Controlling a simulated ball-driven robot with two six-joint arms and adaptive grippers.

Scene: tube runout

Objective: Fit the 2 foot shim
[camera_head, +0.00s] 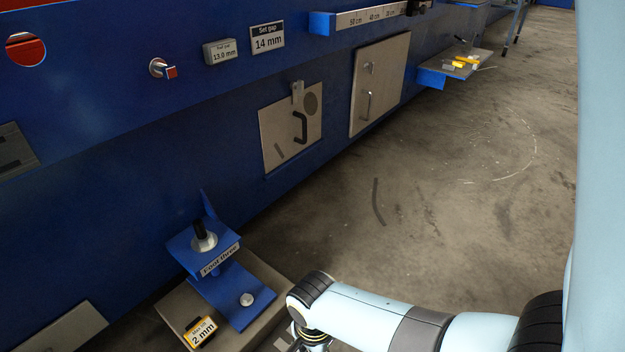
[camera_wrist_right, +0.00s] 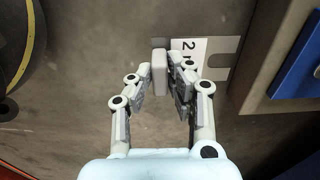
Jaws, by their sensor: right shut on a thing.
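My right gripper (camera_wrist_right: 160,75) is shut on the grey grip of the 2 shim (camera_wrist_right: 192,50), a flat plate with a white label reading 2 and a slotted far end. The slot points right, toward a grey-brown block (camera_wrist_right: 262,75) with a blue part (camera_wrist_right: 300,72) on it; shim and block look apart. In the head view the foot is a blue bracket (camera_head: 235,300) with a bolt on a grey base block (camera_head: 262,333), with a yellow-edged 2 mm tag (camera_head: 201,332). The right gripper (camera_head: 312,342) is mostly cut off at the bottom edge, right of the base. My left gripper is out of view.
The blue machine wall (camera_head: 120,180) runs along the left, with a 14 mm sign (camera_head: 267,39) and two grey hatches, the nearer (camera_head: 290,135) with a black handle. A blue-edged shelf (camera_head: 455,68) with small items is far back. The floor at right is open.

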